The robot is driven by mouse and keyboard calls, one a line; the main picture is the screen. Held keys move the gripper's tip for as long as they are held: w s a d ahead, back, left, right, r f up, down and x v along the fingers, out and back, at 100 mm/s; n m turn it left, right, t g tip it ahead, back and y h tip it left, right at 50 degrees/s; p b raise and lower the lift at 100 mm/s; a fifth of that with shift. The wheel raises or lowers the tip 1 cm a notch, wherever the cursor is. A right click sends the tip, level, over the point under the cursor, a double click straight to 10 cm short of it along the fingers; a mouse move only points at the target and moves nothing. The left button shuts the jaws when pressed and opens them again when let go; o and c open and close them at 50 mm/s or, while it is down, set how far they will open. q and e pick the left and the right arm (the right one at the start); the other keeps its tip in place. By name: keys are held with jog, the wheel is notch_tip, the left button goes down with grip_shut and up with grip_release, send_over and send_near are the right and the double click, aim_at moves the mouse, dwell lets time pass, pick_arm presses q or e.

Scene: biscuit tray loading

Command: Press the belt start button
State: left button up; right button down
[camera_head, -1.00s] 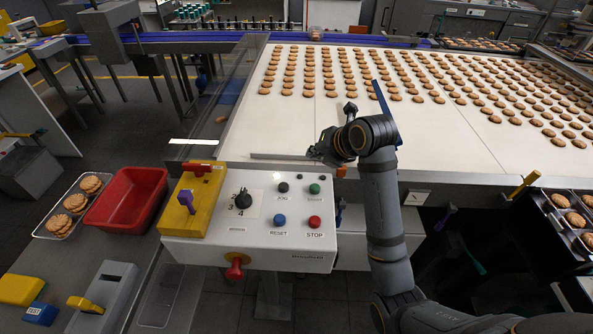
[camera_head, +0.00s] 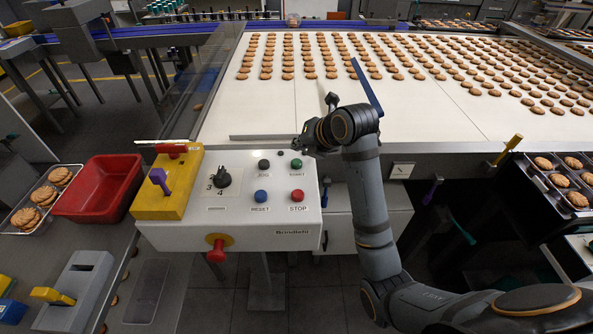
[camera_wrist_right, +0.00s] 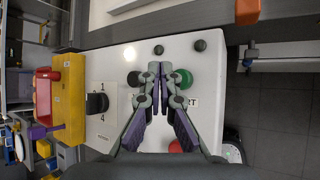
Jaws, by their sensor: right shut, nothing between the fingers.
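The green start button (camera_head: 296,163) is on the white control panel (camera_head: 260,232), at the upper right of its main button group. My right gripper (camera_head: 299,143) is just beyond and above it in the head view. In the right wrist view, the shut, empty right gripper (camera_wrist_right: 160,67) shows its fingertips just left of the green button (camera_wrist_right: 183,78), which the right finger partly covers. I cannot tell whether they touch. My left gripper is not in view.
The panel also has a black jog button (camera_head: 264,164), a blue reset button (camera_head: 261,196), a red stop button (camera_head: 297,195) and a rotary knob (camera_head: 222,178). A yellow block (camera_head: 165,204) is at its left. Beyond is the white belt (camera_head: 290,105) with many biscuits.

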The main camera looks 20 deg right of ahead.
aim_at(299, 163)
notch_tip(299, 163, down, 2)
jog(key=shift+f+b, duration=0.15)
jog(key=shift+b, duration=0.15)
jog(key=shift+f, duration=0.1)
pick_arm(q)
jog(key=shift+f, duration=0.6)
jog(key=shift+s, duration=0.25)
pick_arm(e)
jog(key=shift+f, duration=0.1)
jog(key=shift+f, duration=0.3)
